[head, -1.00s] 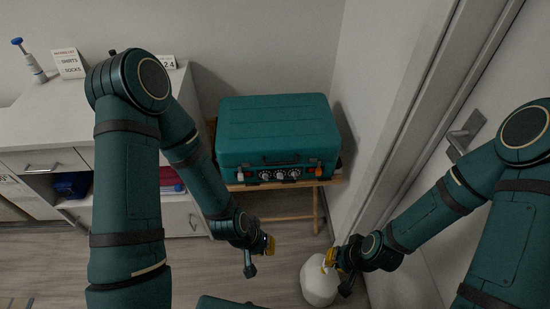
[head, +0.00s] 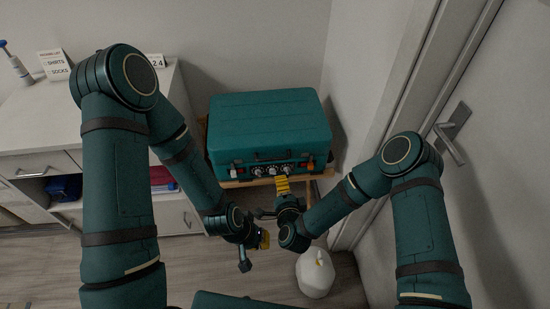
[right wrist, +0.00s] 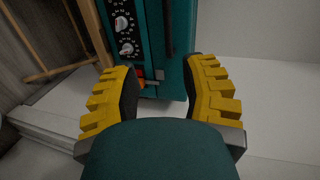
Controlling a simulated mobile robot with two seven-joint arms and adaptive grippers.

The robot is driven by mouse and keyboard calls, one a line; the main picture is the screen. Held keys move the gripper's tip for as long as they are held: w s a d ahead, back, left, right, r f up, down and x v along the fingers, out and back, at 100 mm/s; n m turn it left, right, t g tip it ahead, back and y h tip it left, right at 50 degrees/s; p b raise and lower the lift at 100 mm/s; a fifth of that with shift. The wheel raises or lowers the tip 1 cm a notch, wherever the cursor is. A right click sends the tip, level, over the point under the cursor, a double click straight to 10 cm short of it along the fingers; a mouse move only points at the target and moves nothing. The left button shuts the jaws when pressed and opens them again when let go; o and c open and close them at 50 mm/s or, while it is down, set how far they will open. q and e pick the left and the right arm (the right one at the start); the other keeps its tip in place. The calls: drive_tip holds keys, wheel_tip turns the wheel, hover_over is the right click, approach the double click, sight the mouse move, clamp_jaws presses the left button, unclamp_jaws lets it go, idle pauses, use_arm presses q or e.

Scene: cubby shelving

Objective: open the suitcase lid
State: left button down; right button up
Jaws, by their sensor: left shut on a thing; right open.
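The teal suitcase (head: 268,120) lies flat with its lid closed on a wooden stand. Its front carries several round dials (head: 272,170) and an orange latch (head: 310,163) near the right end. My right gripper (head: 283,184) is just in front of the dials, pointing at the suitcase. In the right wrist view its yellow fingers (right wrist: 164,95) are wide apart and empty, with the suitcase front (right wrist: 155,30), turned sideways, beyond them. My left gripper (head: 264,239) is lower, over the floor, away from the suitcase. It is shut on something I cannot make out.
A white cabinet (head: 25,120) with signs on top stands left. The wooden stand (head: 245,182) is under the suitcase. A white rounded container (head: 315,274) sits on the floor, right. A wall and a door with a handle (head: 452,130) bound the right side.

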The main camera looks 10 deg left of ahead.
sight(275, 159)
drive_tip(key=shift+m+t, duration=0.4)
drive_tip(key=shift+m, duration=0.2)
drive_tip(key=x, duration=0.4)
drive_tip(key=b+x, duration=0.1)
drive_tip(key=x, duration=0.4)
drive_tip(key=b+x, duration=0.1)
drive_tip(key=x, duration=0.4)
drive_tip(key=shift+w+a+r, duration=0.1)
drive_tip(key=shift+w+r, duration=0.05)
drive_tip(key=shift+r, duration=0.1)
clamp_jaws()
